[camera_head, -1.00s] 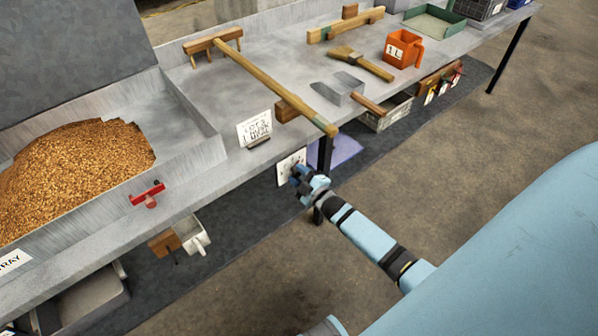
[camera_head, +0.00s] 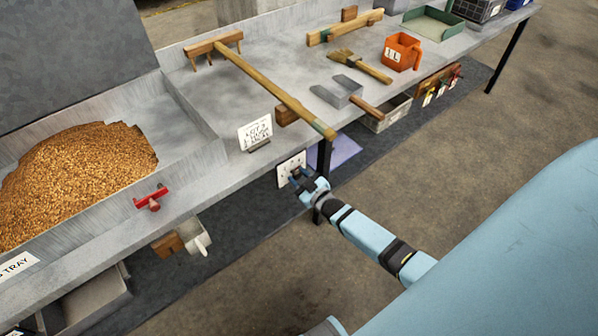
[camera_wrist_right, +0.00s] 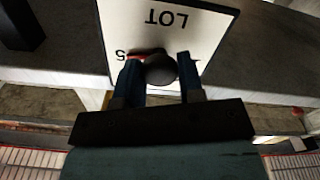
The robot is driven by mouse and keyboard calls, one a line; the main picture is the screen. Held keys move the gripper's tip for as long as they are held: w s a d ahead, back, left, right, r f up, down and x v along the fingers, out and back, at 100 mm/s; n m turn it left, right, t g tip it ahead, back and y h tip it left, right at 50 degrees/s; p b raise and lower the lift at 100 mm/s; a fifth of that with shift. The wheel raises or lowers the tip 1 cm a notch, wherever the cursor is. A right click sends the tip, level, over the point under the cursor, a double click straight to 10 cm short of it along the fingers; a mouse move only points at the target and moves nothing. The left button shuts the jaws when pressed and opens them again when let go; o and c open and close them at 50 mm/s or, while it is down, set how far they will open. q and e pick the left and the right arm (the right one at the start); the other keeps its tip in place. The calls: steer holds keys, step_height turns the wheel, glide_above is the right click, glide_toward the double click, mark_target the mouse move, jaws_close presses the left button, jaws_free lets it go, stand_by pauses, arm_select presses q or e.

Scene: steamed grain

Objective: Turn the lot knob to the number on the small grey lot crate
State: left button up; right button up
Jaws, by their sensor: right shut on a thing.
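The lot knob (camera_wrist_right: 160,70) is a dark round knob on a white plate (camera_wrist_right: 203,30) marked LOT, which appears upside down in the right wrist view. A red mark shows beside the knob, near a 5; the other numbers are mostly hidden. My right gripper (camera_wrist_right: 160,82) is shut on the knob, one finger on each side. In the head view the right gripper (camera_head: 299,178) reaches the plate (camera_head: 291,165) on the table's front edge. A small grey crate (camera_head: 392,115) sits under the table; I cannot read a number on it. My left gripper is out of view.
A card (camera_head: 255,131) stands on the table (camera_head: 225,178) behind the plate. A wooden rake (camera_head: 275,88) lies across it. A grain tray (camera_head: 185,150) is at left, with a red handle (camera_head: 151,199) in front. Open floor lies at right.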

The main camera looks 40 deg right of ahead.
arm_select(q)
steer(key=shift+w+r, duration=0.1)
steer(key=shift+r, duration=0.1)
arm_select(e)
steer(key=o, duration=0.9)
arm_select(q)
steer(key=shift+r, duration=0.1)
arm_select(e)
steer(key=shift+s, duration=0.1)
arm_select(q)
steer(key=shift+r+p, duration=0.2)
steer(key=shift+p, duration=0.55)
arm_select(e)
steer(key=s+d, duration=0.1)
steer(key=s, duration=1.2)
steer(key=shift+s, duration=0.3)
